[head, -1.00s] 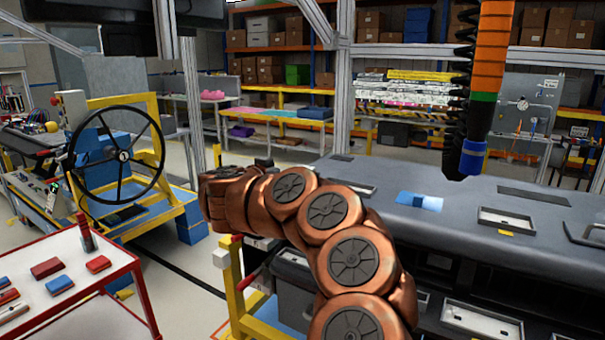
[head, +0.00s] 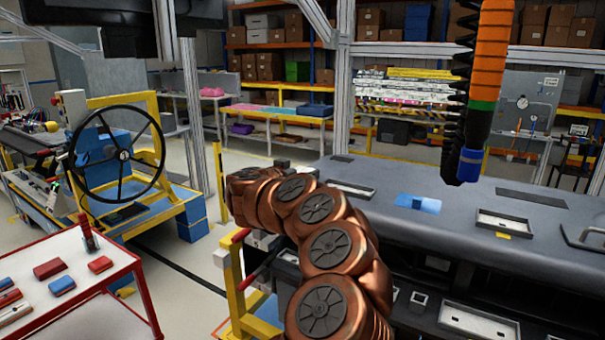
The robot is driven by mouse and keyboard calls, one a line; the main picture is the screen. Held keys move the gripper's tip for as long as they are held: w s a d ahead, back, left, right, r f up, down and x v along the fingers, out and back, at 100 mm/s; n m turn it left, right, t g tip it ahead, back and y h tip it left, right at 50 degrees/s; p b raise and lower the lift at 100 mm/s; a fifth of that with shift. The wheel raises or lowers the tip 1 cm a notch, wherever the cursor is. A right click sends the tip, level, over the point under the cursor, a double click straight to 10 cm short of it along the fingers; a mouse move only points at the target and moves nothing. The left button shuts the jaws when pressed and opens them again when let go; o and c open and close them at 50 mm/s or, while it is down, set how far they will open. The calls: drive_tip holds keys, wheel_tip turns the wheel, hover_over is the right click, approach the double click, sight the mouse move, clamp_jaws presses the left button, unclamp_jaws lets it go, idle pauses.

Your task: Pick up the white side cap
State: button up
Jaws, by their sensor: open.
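I cannot make out a white side cap for certain in the head view. My copper-coloured arm rises from the bottom middle and bends left in front of the long grey dashboard module (head: 385,210). My gripper does not show; the far end of the arm, at the dashboard's left end, hides that area. Some small pale parts (head: 265,240) show under the arm by that end, but I cannot tell what they are.
A yellow cart frame (head: 233,275) with a red handle stands just left of my arm. A white table with a red frame (head: 130,262) holds several red and blue blocks. A steering wheel rig (head: 122,155) stands behind. An orange and black tool (head: 488,60) hangs above the dashboard.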

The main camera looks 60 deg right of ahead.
drive_tip(key=c, duration=1.2)
drive_tip(key=shift+c, duration=0.2)
drive_tip(key=shift+r, duration=0.15)
